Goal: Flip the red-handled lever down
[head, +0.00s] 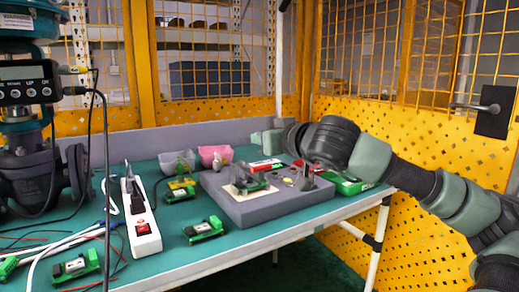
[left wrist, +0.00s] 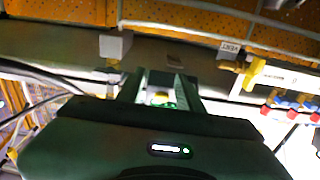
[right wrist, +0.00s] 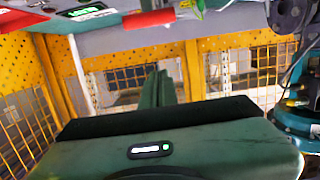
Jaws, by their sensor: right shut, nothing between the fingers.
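A red cylinder (right wrist: 148,19), which looks like the lever's red handle, shows at the top edge of the right wrist view. In the head view a bit of red (head: 298,163) shows low behind my right arm, which hides most of it. I cannot tell whether the lever is up or down. My right gripper (head: 257,138) is above the far side of the table, to the left of the red part and apart from it. Its fingers (right wrist: 160,88) are together and empty. My left gripper (left wrist: 162,84) shows only in its wrist view, with its fingers apart.
A grey block (head: 255,212) with fittings sits on the green table (head: 185,258). Green boxes (head: 350,186), a power strip (head: 141,225) and cables lie around it. A valve assembly (head: 30,150) stands at left. Yellow mesh fencing (head: 400,130) closes the back and right.

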